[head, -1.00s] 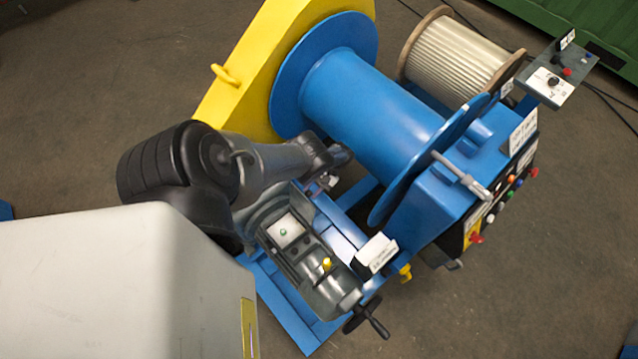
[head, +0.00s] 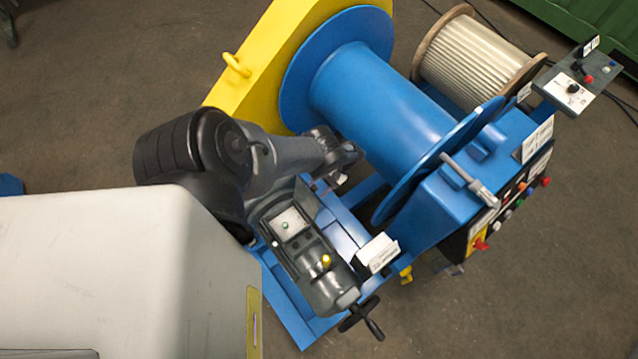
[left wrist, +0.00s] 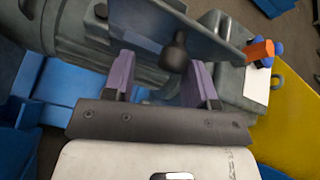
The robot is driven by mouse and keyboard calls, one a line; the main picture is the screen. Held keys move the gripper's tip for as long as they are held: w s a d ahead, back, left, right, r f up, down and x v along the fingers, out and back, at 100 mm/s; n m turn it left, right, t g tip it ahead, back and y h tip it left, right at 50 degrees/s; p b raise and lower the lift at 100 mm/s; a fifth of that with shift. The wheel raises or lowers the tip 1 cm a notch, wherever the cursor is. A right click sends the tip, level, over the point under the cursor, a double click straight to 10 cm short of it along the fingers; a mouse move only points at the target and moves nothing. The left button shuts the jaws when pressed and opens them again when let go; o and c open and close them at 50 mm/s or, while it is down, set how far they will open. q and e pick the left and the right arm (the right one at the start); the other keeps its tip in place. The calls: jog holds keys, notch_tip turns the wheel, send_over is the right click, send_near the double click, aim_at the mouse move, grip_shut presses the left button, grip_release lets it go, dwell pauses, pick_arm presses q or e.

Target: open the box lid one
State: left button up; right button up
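A grey machine housing (head: 312,262) stands on a blue frame in the head view, with a pale recessed panel on top. My left gripper (head: 342,163) is by the housing's far end, partly hidden by my arm. In the left wrist view, a flat grey-blue plate (left wrist: 215,42), which looks like a box lid, stands tilted across the top. A dark round knob (left wrist: 175,52) on it shows between the two purple fingers of my left gripper (left wrist: 163,70). The fingers are apart, with gaps on both sides of the knob. My right gripper is not in view.
A large blue drum (head: 385,105) stands just beyond the housing, beside a yellow guard (head: 240,92). A blue control cabinet (head: 452,205) is to the right. A black hand crank (head: 362,318) sticks out at the near end. The concrete floor at right is clear.

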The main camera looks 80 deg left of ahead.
pick_arm(q)
jog(key=shift+s+a, duration=0.1)
jog(key=b+v, duration=0.4)
jog(key=v, duration=1)
dwell(0.4)
